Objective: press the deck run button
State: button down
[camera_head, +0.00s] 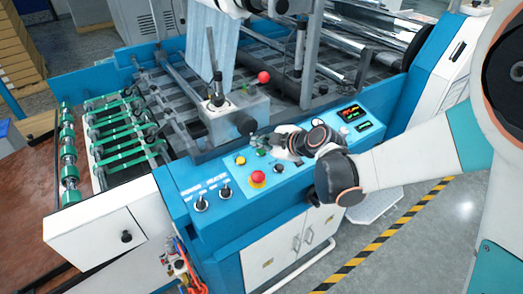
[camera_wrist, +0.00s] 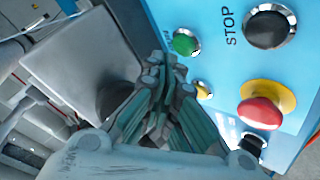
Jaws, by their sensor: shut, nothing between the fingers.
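The green button (camera_wrist: 185,42) sits in a silver ring on the blue panel, with a partly hidden label beside it. In the head view the green button (camera_head: 261,152) shows at the panel's rear, next to my gripper (camera_head: 270,141). In the wrist view my gripper (camera_wrist: 160,72) is shut and empty, its fingertips just left of and below the green button. I cannot tell whether the tips touch the panel. A black button (camera_wrist: 268,28) marked STOP lies to the right of the green one.
A red mushroom button (camera_wrist: 262,112) on a yellow base and a small yellow button (camera_wrist: 203,90) are close by. A grey box (camera_head: 232,120) with a dark knob stands behind the panel, near my gripper. Two selector switches (camera_head: 225,193) and lit displays (camera_head: 350,113) are farther off.

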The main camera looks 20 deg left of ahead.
jog(key=shift+f, duration=0.15)
jog(key=shift+a+f+b, duration=0.1)
jog(key=shift+f+b, duration=0.15)
jog(key=shift+b, duration=0.15)
